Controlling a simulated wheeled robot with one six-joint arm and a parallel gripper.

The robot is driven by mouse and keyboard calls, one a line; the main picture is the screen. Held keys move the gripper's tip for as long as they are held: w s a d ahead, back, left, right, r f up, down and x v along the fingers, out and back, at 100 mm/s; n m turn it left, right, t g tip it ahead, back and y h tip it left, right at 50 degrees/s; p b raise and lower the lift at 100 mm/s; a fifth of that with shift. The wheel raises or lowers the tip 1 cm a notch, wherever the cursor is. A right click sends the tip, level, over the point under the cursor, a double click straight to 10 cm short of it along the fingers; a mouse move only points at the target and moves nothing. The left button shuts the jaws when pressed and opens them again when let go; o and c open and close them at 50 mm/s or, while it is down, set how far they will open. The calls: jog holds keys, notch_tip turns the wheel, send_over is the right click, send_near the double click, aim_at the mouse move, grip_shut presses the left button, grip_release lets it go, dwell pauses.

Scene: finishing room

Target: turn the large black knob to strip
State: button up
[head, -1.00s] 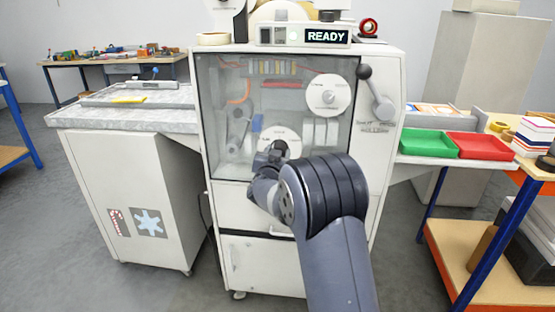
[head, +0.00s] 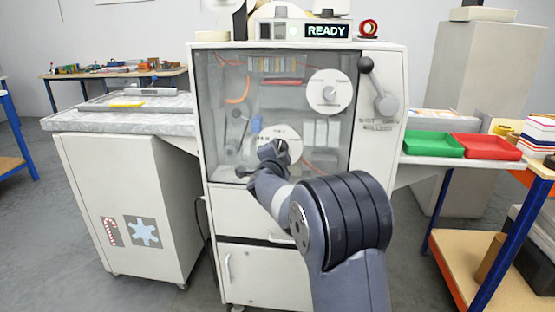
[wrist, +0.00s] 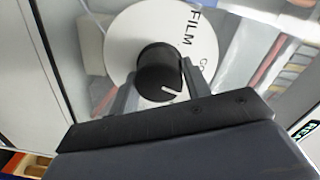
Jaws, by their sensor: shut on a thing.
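The large black knob (wrist: 161,72) sits at the centre of a white round dial plate (wrist: 125,30) in the wrist view. Its white pointer line shows, and the words FILM and part of another word are readable on the plate. My gripper (wrist: 158,80) has a finger on each side of the knob and is shut on it. In the head view my gripper (head: 268,158) is in front of the lower dial plate (head: 287,135), on the front of the white machine (head: 225,195), and hides most of the knob. I cannot read a strip mark.
A second dial (head: 330,92) is higher on the panel. A lever with a dark ball (head: 366,65) is at its right. A READY display (head: 327,31) is on top. Green (head: 432,146) and red (head: 485,147) trays stand to the right, and a worktop (head: 130,118) to the left.

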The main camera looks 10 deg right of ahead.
jog(key=m+b, duration=0.3)
jog(key=m, duration=0.1)
jog(key=shift+f, duration=0.2)
jog(key=shift+r+m+b, duration=0.1)
jog(key=shift+m+b, duration=1)
jog(key=shift+m, duration=1.1)
jog(key=o, duration=1)
jog(key=shift+r, duration=0.1)
jog(key=v, duration=1)
jog(key=shift+s, duration=0.45)
